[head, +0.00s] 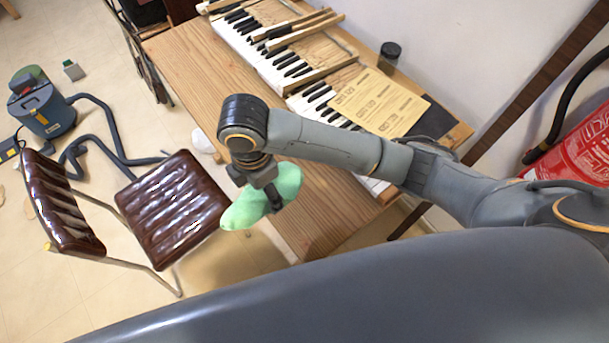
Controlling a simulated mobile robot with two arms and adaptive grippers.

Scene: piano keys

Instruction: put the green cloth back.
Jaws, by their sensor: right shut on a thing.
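The green cloth (247,209) is bunched up and hangs from my right gripper (272,203), which is shut on it. The right arm reaches in from the right. The gripper holds the cloth at the near left edge of the wooden table (190,65), beside the brown chair. Whether the cloth touches the table cannot be told. Part of the cloth is hidden behind the gripper fingers. My left gripper is not in view.
Piano keys (265,62) with loose wooden strips lie along the table, with yellowish papers (378,101) and a dark jar (389,55). A brown chair (172,208) stands left of the cloth. A vacuum cleaner (42,108) and its hose lie on the floor. A red extinguisher (580,148) is at right.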

